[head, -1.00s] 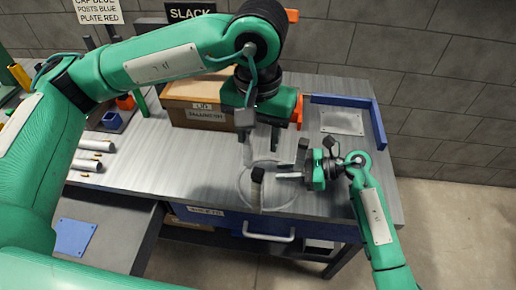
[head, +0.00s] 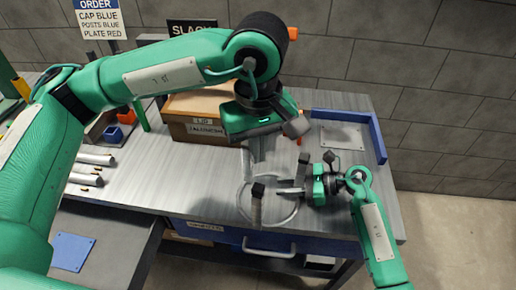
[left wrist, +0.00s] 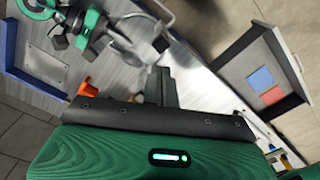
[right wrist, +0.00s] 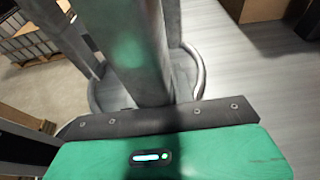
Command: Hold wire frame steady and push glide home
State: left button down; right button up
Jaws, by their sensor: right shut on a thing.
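The wire frame is a grey metal loop (head: 292,217) on the bench near its front edge. A grey upright with a dark block on top (head: 257,190) stands at the loop; I cannot tell whether this block is the glide. The frame also shows in the left wrist view (left wrist: 163,18) and behind my fingers in the right wrist view (right wrist: 198,78). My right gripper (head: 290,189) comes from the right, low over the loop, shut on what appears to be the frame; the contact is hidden. My left gripper (head: 252,172) points down above the loop's far side, fingers together and seemingly empty.
A labelled cardboard box (head: 188,112) stands behind my left gripper. A blue corner rail (head: 378,140) and grey plate (head: 343,137) are at the back right. White tubes (head: 95,158) lie left. A blue drawer (head: 235,236) is under the bench front. The bench between tubes and loop is clear.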

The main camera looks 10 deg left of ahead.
aim_at(258, 187)
pick_arm(q)
jog(key=shift+s+f+n, duration=0.1)
jog(key=shift+f+n, duration=3)
jog(key=shift+f, duration=0.4)
jog(key=shift+f, duration=0.85)
jog(key=shift+r, duration=2.5)
pick_arm(e)
jog(key=o, duration=0.9)
jog(key=shift+c, duration=0.2)
